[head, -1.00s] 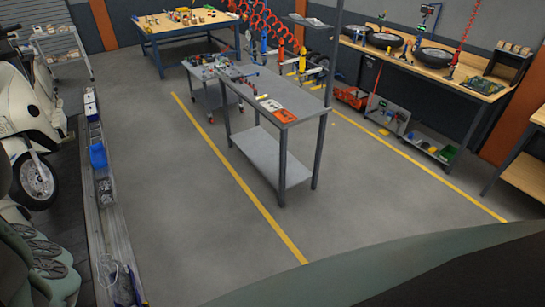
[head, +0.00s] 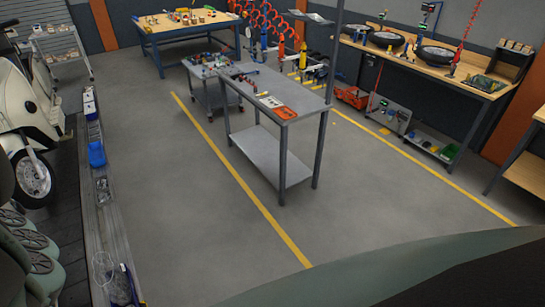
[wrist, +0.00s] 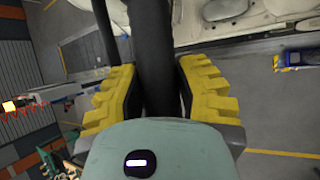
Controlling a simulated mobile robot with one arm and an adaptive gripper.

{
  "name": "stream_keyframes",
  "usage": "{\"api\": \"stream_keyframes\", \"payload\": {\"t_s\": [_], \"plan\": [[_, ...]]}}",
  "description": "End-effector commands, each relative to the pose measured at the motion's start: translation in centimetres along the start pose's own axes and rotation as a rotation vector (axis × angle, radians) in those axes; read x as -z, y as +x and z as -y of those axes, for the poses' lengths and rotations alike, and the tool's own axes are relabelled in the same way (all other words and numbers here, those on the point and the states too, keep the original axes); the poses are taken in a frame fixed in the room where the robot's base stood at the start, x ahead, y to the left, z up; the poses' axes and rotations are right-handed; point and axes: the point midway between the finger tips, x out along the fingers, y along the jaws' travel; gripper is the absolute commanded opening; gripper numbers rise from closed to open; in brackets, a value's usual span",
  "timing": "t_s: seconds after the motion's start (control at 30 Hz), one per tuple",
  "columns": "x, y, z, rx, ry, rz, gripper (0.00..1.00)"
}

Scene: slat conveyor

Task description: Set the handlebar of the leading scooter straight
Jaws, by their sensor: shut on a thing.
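The cream scooter (head: 25,105) stands at the left edge of the head view, partly cut off, with its front wheel (head: 33,178) showing. Its handlebar is out of the head view, so its angle cannot be read there. In the wrist view, my gripper (wrist: 157,82) has its yellow ridged fingers on both sides of a thick black bar (wrist: 155,45), which looks like a handlebar grip, and is shut on it. A thinner black bar (wrist: 104,25) runs left of it, outside the fingers. Cream bodywork (wrist: 285,12) shows at the top right.
A narrow metal rail (head: 105,230) with a blue bin (head: 96,154) runs beside the scooter. A grey workbench (head: 270,150) stands mid-floor. The floor between rail and bench is clear, crossed by a yellow line (head: 235,170).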

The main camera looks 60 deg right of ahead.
Motion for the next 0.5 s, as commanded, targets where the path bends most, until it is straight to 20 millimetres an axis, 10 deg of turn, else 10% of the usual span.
{"api": "stream_keyframes", "payload": {"t_s": [0.4, 0.43, 0.5], "plan": [[0.14, 0.36, 1.23, -0.005, -0.013, 0.006, 0.00], [0.09, 0.24, 1.21, -0.006, -0.014, 0.006, 0.35], [0.04, 0.09, 1.04, -0.007, -0.014, 0.004, 0.43]]}}
